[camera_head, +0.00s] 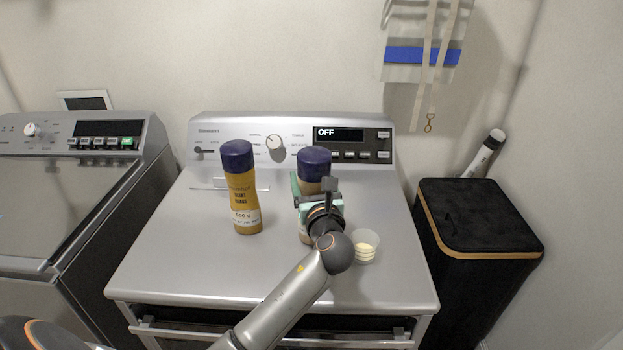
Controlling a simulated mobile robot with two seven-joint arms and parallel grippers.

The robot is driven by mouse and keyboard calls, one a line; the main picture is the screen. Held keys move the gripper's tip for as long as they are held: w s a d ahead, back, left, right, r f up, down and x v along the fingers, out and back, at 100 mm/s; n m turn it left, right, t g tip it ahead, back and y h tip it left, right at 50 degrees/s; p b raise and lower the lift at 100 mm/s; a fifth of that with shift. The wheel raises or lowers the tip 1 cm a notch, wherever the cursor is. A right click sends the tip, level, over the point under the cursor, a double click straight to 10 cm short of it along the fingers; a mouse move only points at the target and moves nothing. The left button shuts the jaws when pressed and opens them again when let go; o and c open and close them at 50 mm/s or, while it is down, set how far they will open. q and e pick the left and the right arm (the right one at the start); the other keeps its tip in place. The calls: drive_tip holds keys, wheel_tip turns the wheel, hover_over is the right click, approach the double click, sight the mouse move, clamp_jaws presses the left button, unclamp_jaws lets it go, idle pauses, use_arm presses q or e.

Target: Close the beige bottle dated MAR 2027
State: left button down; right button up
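A beige bottle (313,183) with a dark purple cap (314,158) stands on the right part of the washer top. Its lower body is mostly hidden behind my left gripper, and no date on it can be read. The cap sits at its top; I cannot tell whether it is fully closed. My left gripper (316,190) is at the bottle's front, with fingers near both sides of its body below the cap. I cannot tell whether they press on it. My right gripper is not in view.
A mustard-yellow bottle (243,195) with a purple cap stands to the left. The washer top (180,255) is clear at the left and front. A black hamper (480,215) stands at the right.

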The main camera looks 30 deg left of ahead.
use_arm(q)
unclamp_jaws()
drive_tip(key=shift+f, duration=0.1)
drive_tip(key=v, duration=1.2)
drive_tip(key=shift+b, duration=0.35)
drive_tip(key=shift+d, duration=0.15)
